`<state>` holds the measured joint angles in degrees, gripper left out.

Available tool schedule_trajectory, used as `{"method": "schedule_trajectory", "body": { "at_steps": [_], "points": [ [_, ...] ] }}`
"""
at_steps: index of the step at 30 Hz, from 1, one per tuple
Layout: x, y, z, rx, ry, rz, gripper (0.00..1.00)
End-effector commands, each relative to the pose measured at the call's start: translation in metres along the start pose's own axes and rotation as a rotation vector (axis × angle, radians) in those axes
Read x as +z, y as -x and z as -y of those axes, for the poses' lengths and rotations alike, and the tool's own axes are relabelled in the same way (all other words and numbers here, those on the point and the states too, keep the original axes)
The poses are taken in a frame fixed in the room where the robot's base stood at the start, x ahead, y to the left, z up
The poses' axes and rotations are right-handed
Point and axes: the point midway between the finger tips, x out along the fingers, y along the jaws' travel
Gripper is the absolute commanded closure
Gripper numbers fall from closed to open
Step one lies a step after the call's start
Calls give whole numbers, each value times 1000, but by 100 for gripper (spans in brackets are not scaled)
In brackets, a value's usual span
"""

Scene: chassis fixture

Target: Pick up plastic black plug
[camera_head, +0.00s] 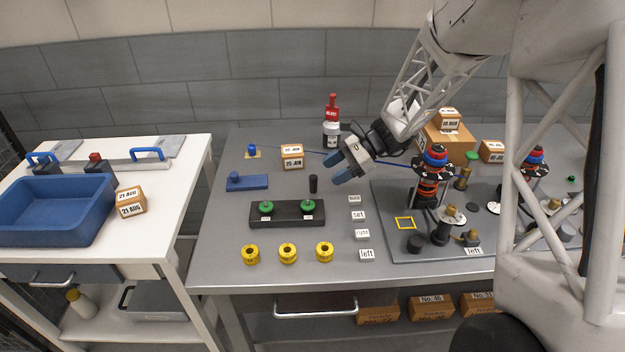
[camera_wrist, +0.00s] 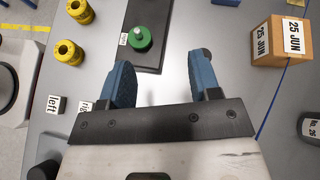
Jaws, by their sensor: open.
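A small black plug-like cylinder (camera_head: 313,183) stands upright on the grey table, behind the right end of a black block (camera_head: 287,214) with two green knobs. I cannot tell whether this is the named plug. Another short black cylinder (camera_head: 415,243) sits on the fixture plate (camera_head: 390,200). My gripper (camera_head: 343,170) is open and empty above the table, a little right of the upright cylinder. In the wrist view its blue fingers (camera_wrist: 160,75) are spread, with bare table between them. A dark rounded bit beside the right finger there is mostly hidden.
Several yellow rings (camera_head: 287,253) lie along the front. White label blocks (camera_head: 358,215) stand between the black block and the fixture plate. Behind are a blue block (camera_head: 247,182), a 25 JUN box (camera_head: 292,156) and a red-topped bottle (camera_head: 332,122). Tall stacked parts (camera_head: 432,175) stand on the plate.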

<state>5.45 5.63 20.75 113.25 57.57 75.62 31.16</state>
Motion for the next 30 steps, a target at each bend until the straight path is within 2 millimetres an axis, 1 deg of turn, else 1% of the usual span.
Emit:
{"method": "schedule_trajectory", "body": {
  "at_steps": [1, 3, 6, 10, 15, 25, 30],
  "points": [
    [-11, -4, 8, -11, -33, 27, 43],
    [-22, -7, 19, -29, -75, 61, 43],
    [-35, -11, 31, -49, -123, 102, 43],
    [-47, -15, 41, -68, -166, 138, 43],
    [-53, -17, 47, -77, -187, 155, 43],
    [-53, -17, 47, -77, -187, 156, 43],
    [-51, -26, 48, -77, -187, 156, 43]
  ]
}}
